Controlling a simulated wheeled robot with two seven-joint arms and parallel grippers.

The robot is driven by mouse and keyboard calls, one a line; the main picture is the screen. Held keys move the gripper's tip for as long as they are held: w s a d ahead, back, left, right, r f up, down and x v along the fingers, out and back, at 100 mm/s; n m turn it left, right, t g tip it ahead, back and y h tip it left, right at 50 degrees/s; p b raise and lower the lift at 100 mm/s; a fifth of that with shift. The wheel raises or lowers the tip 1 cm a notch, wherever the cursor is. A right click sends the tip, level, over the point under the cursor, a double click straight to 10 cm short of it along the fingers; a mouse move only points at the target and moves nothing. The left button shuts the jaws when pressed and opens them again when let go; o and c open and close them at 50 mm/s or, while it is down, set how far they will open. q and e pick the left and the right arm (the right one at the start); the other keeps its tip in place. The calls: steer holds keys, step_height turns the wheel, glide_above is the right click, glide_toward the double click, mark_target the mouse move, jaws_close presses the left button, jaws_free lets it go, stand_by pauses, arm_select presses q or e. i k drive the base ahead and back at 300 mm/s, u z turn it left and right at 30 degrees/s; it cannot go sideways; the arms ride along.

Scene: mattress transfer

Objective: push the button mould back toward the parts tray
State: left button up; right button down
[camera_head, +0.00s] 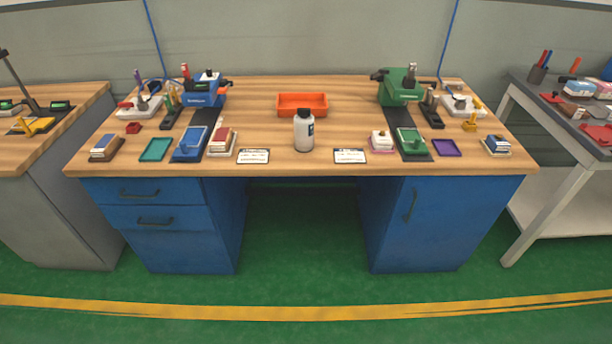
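No part labelled as the button mould can be singled out at this size. A blue press (205,92) stands at the back left of the workbench, with a blue slide plate (188,146) on a dark strip in front of it. A green press (399,91) stands at the back right, with a green slide plate (409,139) in front of it. An orange tray (302,112) sits at the back middle and looks empty. A flat teal tray (155,149) and a flat purple tray (446,148) lie near the front. Neither gripper is in view.
Two white cards (253,156) (350,156) lie at the front edge. Small stacks (221,141) (381,141) sit beside the slides. Side tables (40,145) (590,128) flank the wooden bench (340,90).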

mark_target(303, 128)
steer(key=z, duration=1.1)
steer(key=k, duration=0.1)
steer(key=u, duration=2.1)
steer(key=i, duration=0.75)
steer(key=z, duration=0.55)
steer(key=i, duration=0.6)
steer(key=z, duration=0.5)
